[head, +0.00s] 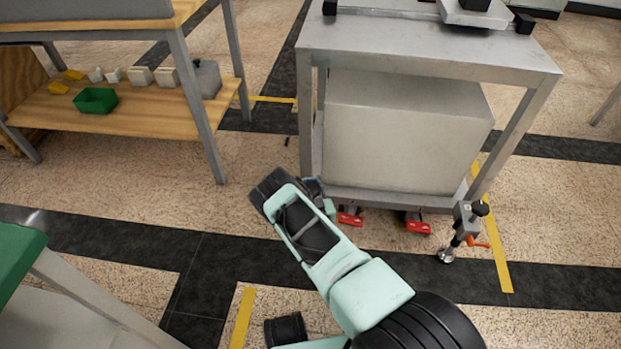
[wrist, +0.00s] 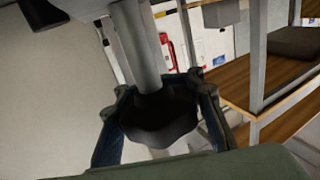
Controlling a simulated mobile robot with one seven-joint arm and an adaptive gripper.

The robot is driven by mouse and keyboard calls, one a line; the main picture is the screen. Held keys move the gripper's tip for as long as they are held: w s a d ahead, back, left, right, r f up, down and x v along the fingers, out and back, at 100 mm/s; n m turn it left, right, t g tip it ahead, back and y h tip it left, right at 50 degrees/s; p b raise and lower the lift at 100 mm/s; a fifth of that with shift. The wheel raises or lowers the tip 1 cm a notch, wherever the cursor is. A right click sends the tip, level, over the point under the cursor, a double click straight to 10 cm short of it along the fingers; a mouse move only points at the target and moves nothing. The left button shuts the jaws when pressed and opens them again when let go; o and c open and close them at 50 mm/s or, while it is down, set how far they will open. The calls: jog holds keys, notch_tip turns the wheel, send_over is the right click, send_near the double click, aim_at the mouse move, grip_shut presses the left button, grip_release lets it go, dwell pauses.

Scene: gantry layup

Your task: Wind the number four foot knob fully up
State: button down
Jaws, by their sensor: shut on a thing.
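In the wrist view a black lobed foot knob (wrist: 160,122) sits on a grey upright post. My gripper (wrist: 158,100) has a finger on each side of the knob and is shut on it. In the head view my gripper (head: 318,195) is low at the front left leg of the grey metal stand (head: 430,60), and my arm hides the knob there. Another foot (head: 468,228) with a black knob, an orange handle and a round pad stands at the front right leg. No number shows on either knob.
Two red pedals or brackets (head: 418,223) stick out under the stand's front edge. A large pale box (head: 400,130) fills the stand's lower part. A wooden-shelved bench (head: 140,118) stands left. A green-topped table (head: 18,255) is at the lower left. Floor between them is clear.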

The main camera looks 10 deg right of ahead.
aim_at(317, 195)
jog(key=shift+s+a+f+n+g+y+b, duration=0.15)
jog(key=shift+a+n+g+y, duration=0.25)
jog(key=shift+n+y, duration=0.75)
jog(key=shift+s+a+r+n+g+y+b, duration=0.25)
jog(key=shift+n+g+y, duration=0.35)
jog(key=shift+y, duration=0.9)
jog(key=shift+s+a+f+n+g+y+p, duration=0.15)
jog(key=shift+a+n+g+y, duration=0.25)
jog(key=shift+n+y, duration=0.75)
jog(key=shift+w, duration=0.1)
jog(key=c, duration=1.3)
grip_release()
jog(key=shift+w, duration=0.1)
jog(key=shift+o, duration=0.2)
jog(key=v, duration=1)
jog(key=shift+d, duration=0.15)
jog(key=shift+s+d+f+m, duration=0.2)
jog(key=shift+s+d+m, duration=0.1)
jog(key=shift+s+d+r, duration=0.1)
jog(key=shift+s+r, duration=0.05)
jog(key=shift+s, duration=0.35)
jog(key=shift+o, duration=0.2)
